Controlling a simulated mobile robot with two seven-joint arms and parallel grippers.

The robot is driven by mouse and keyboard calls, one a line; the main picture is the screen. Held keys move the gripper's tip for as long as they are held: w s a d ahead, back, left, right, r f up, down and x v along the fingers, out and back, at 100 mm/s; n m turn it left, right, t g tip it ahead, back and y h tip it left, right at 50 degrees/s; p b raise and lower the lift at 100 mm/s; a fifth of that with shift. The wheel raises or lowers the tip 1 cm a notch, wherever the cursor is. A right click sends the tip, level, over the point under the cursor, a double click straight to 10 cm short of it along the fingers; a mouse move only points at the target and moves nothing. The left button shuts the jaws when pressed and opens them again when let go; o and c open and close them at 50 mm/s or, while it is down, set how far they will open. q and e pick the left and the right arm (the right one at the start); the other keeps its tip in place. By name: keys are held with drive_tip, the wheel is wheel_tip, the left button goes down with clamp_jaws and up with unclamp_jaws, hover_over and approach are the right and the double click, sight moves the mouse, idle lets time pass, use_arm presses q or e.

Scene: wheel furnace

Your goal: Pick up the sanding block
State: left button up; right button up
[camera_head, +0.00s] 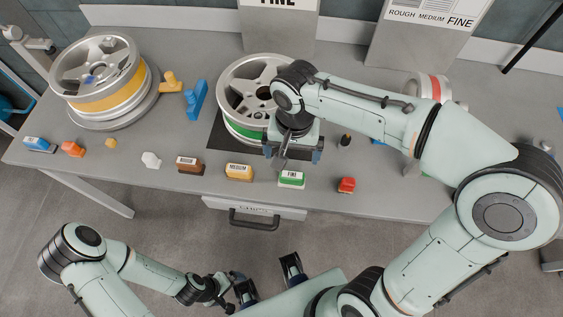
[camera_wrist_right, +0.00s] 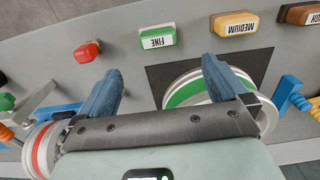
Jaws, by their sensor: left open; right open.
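Three labelled sanding blocks stand in a row near the table's front edge: a green FINE block (camera_head: 291,178), a yellow MEDIUM block (camera_head: 238,172) and a brown block (camera_head: 189,165). In the right wrist view, the green block (camera_wrist_right: 157,37) lies beyond the fingertips and roughly between them; the yellow block (camera_wrist_right: 235,24) is to its right. My right gripper (camera_head: 293,155) is open and empty, just behind the green block and apart from it. My left gripper (camera_head: 267,279) is open and empty, in front of the table.
A green-banded wheel (camera_head: 240,133) stands on a dark mat behind the blocks. A yellow-banded wheel (camera_head: 107,97) is at left. A red-banded wheel (camera_head: 436,88) is partly hidden by my right arm. A red object (camera_head: 346,185) sits right of the green block. A drawer handle (camera_head: 254,219) juts out below.

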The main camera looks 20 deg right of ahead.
drive_tip(key=b, duration=0.1)
hover_over(292, 174)
drive_tip(key=f, duration=0.7)
drive_tip(key=shift+s+a+f, duration=0.1)
drive_tip(key=shift+s+a, duration=0.15)
drive_tip(key=shift+s, duration=0.05)
drive_tip(key=shift+w+d+f+b, duration=0.15)
drive_tip(key=shift+f, duration=1.3)
drive_tip(key=shift+w+d+f+b, duration=0.1)
drive_tip(key=shift+f+b, duration=0.05)
drive_tip(key=shift+f, duration=1.3)
use_arm(q)
drive_tip(key=shift+s+f, duration=0.45)
drive_tip(key=shift+f, duration=0.4)
use_arm(e)
drive_tip(key=c, duration=1.1)
